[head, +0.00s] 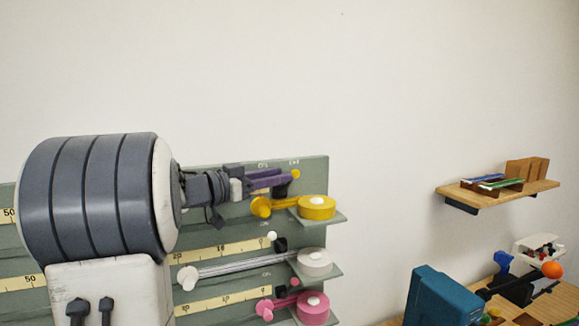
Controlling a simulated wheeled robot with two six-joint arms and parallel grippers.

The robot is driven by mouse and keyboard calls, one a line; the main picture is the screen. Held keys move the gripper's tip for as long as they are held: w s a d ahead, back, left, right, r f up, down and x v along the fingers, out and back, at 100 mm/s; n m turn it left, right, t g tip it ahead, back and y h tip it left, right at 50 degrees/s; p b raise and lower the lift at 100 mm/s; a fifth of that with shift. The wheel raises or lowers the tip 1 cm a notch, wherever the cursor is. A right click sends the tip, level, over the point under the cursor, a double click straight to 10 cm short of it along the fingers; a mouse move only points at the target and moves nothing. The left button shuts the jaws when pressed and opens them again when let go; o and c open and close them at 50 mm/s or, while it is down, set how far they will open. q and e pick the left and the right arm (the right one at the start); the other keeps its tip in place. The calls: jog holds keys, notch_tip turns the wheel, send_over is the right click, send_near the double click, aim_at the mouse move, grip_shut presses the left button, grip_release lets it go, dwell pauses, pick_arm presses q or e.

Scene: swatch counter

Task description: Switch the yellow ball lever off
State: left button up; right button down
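The yellow ball lever (295,174) shows as a small yellow ball above a dark base, near the upper right of the green-grey board (310,170). My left gripper (287,176) reaches in from the left, its purple fingers at the ball and overlapping the lever in the picture. The fingers lie close together. I cannot tell whether they touch the lever or how far apart they are. The lever's stem is mostly hidden. My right gripper is out of view.
Below are a yellow roll (317,207), a white ball lever (272,235), a white roll (315,262), a pink ball lever (295,282) and a pink roll (312,308). A wall shelf (540,189) and a teal box (441,298) stand to the right. The wall above is clear.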

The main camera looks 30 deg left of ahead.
pick_arm(q)
jog(key=shift+p+x, duration=0.4)
jog(key=shift+x, duration=1.3)
jog(key=shift+d, duration=0.1)
grip_shut()
jog(key=p, duration=0.2)
jog(key=g+p, duration=0.1)
jog(key=p, duration=0.1)
jog(key=shift+w+d+r+y, duration=0.1)
jog(key=shift+r+y, duration=0.2)
jog(key=shift+f+g, duration=0.3)
jog(key=shift+f, duration=0.15)
